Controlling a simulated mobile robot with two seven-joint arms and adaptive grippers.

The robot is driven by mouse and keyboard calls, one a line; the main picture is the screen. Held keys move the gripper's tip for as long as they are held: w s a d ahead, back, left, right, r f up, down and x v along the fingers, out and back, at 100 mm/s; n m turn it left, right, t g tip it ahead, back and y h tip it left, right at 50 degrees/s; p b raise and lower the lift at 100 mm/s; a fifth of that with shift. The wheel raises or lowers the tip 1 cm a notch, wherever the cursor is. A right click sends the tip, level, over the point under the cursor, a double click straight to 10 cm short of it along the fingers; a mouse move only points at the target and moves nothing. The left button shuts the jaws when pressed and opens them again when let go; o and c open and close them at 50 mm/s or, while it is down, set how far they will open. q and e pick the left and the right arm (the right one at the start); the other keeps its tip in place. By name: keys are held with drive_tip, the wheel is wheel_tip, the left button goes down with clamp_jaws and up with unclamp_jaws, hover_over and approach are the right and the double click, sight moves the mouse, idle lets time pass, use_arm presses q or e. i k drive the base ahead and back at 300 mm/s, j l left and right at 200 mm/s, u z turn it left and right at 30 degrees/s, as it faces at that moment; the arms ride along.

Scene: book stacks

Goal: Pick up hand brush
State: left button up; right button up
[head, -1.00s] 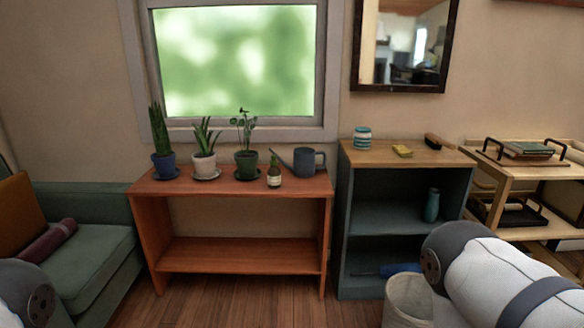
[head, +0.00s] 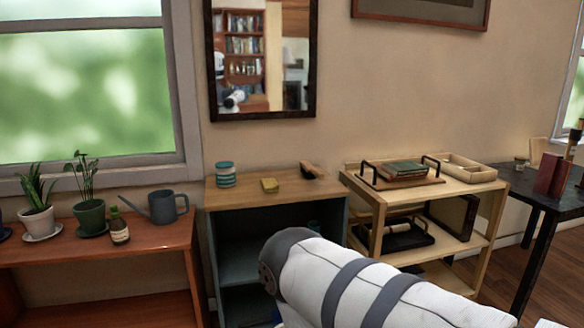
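A hand brush (head: 312,170) with a brown wooden back and dark bristles lies near the back right of the wooden top of a dark blue-grey shelf unit (head: 228,199). One of my arms crosses the lower middle of the head view, in front of the shelf unit. Neither gripper shows in the head view.
A light wood cart (head: 466,188) with trays and books stands right of the shelf unit. A reddish wooden table (head: 150,247) with potted plants and a grey watering can (head: 166,206) is at left. A dark table (head: 540,200) is at far right.

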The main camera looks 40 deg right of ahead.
sight(308, 170)
drive_tip(key=l+u, duration=0.25)
drive_tip(key=l, duration=0.55)
drive_tip(key=l+u, duration=0.25)
drive_tip(key=l, duration=0.6)
